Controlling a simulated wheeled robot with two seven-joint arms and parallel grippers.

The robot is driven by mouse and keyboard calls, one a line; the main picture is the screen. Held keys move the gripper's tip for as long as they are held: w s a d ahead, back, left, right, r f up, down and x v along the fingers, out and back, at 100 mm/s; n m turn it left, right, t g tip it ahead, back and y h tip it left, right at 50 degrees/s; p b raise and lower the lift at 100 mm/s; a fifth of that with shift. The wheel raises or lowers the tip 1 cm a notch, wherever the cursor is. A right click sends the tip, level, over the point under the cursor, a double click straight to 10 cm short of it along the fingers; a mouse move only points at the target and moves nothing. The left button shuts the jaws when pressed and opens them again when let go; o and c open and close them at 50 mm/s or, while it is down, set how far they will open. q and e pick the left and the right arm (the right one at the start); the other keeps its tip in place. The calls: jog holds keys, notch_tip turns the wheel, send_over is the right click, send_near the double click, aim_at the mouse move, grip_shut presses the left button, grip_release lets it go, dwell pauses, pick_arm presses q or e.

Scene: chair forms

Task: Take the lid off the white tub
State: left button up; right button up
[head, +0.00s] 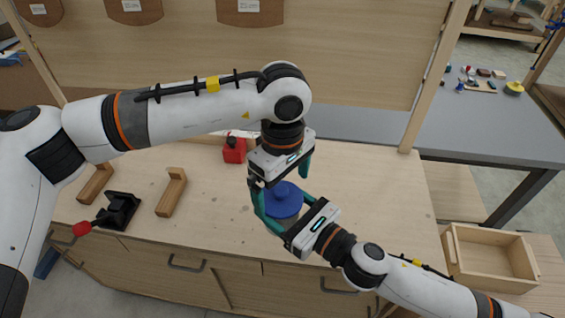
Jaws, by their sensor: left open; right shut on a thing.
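A round blue lid (283,200) sits on top of the tub, near the middle of the wooden worktop. The tub's body is almost wholly hidden below the lid and behind my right gripper. My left gripper (282,185) is above the lid and points down, its teal fingers apart on either side of the lid; it is open, and I cannot tell whether a finger touches the lid. My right gripper (288,212) comes in low from the front right and is shut on the tub, just below the lid.
A red canister (234,150) stands behind left of the tub. A black stand with a red-tipped lever (118,211) and wooden brackets (171,192) are at the left. An open wooden tray (490,256) is at the right. The worktop right of the tub is clear.

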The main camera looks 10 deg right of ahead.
pick_arm(q)
jog(key=shift+f, duration=0.95)
jog(key=c, duration=1.1)
jog(key=shift+r, duration=0.15)
jog(key=shift+r, duration=1)
